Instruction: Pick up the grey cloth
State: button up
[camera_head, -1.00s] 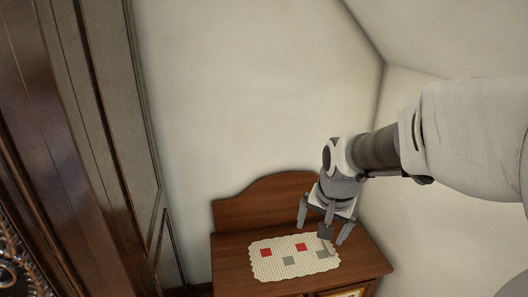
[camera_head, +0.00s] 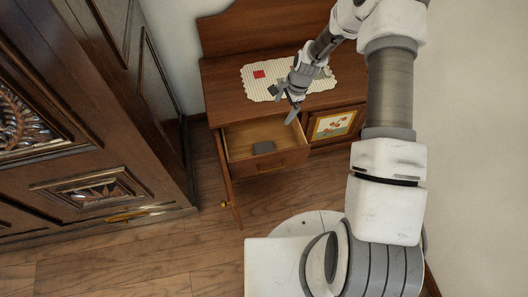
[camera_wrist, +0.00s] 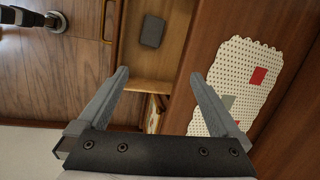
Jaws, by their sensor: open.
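A dark grey folded piece that looks like the grey cloth (camera_head: 263,147) lies on the bottom of an open wooden drawer (camera_head: 239,144). It also shows in the wrist view (camera_wrist: 152,31), ahead of and between my fingers, a little left of centre. My gripper (camera_head: 283,103) is above the back part of the drawer, by the front edge of the dresser top. In the wrist view my gripper (camera_wrist: 160,75) has its two fingers spread, with nothing between them. The gripper is apart from the cloth.
A white dotted mat (camera_head: 318,84) with red and grey squares lies on the dresser top (camera_head: 222,82). An open door panel (camera_head: 227,175) stands left of the drawer. A framed picture panel (camera_head: 333,125) is to its right. A dark carved armoire (camera_head: 85,120) stands at left. Floor before the drawer is clear.

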notch_tip(320, 180, down, 11)
jog(key=a+m+b, duration=0.1)
jog(key=m+b, duration=0.1)
jog(key=b, duration=0.4)
send_over(264, 148)
jog(key=d, duration=0.2)
jog(key=shift+y, duration=0.3)
jog(key=f, duration=1)
jog(key=shift+s+d+f, duration=0.2)
jog(key=shift+s+f, duration=0.1)
jog(key=shift+s, duration=0.1)
jog(key=shift+a+b+x, duration=0.1)
jog(key=shift+b+x, duration=0.7)
jog(key=shift+x, duration=0.7)
jog(key=shift+a+b+x, duration=0.15)
jog(key=shift+b+x, duration=0.65)
jog(key=shift+x, duration=0.7)
jog(key=shift+r, duration=0.2)
jog(key=c, duration=1.2)
